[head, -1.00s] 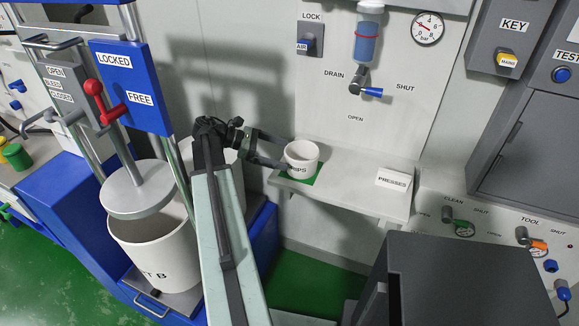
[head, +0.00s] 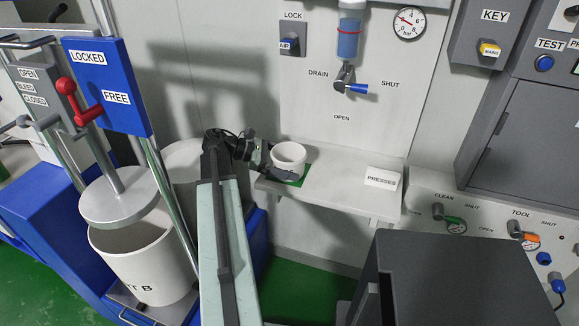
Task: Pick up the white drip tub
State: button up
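The white drip tub (head: 289,154) stands upright on a small green mat (head: 299,178) at the left end of a pale shelf. My gripper (head: 285,167) is at the tub, reaching in from the left. One dark finger lies across the near lower side of the tub and covers its lettering. The other finger is mostly hidden behind the tub. I cannot tell whether the fingers press on the tub or stand apart from it.
The shelf (head: 335,188) is clear between the tub and a white PRESSES block (head: 382,177). A sight glass (head: 348,37) and a blue-handled drain valve (head: 352,88) hang above. A dark grey cabinet (head: 455,275) stands at front right, and a large white drum (head: 150,262) at left.

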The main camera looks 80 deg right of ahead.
jog(key=c, duration=1.2)
jog(key=shift+c, duration=0.2)
jog(key=shift+r, duration=0.15)
